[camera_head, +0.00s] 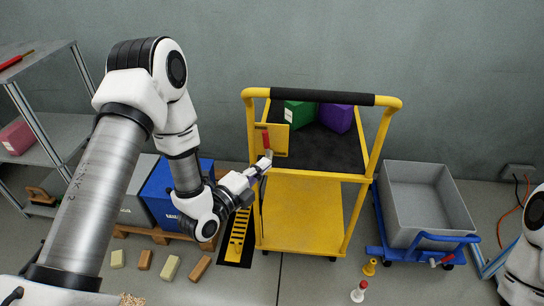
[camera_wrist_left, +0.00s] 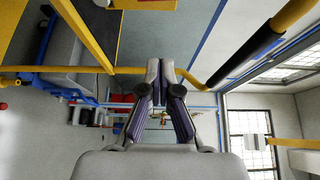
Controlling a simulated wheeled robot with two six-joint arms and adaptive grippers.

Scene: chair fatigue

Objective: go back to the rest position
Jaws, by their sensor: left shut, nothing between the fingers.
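My left gripper (camera_head: 264,163) is shut and empty. It is in front of the left side of the yellow cart (camera_head: 305,212), near the edge of its upper deck. In the left wrist view the closed fingers (camera_wrist_left: 166,66) are in the middle, with yellow rails of the cart around them; I cannot tell whether they touch. A small red thing (camera_head: 266,139) shows just above the fingertips, by a yellow panel on the cart. My right arm shows only in part at the right edge, with its gripper out of view.
A green box (camera_head: 299,114) and a purple box (camera_head: 336,118) lie on the cart's dark deck. A grey bin (camera_head: 430,205) on a blue dolly stands to the right. A blue box (camera_head: 160,193) on a pallet and a shelf (camera_head: 62,128) are left. Small blocks and cones lie on the floor.

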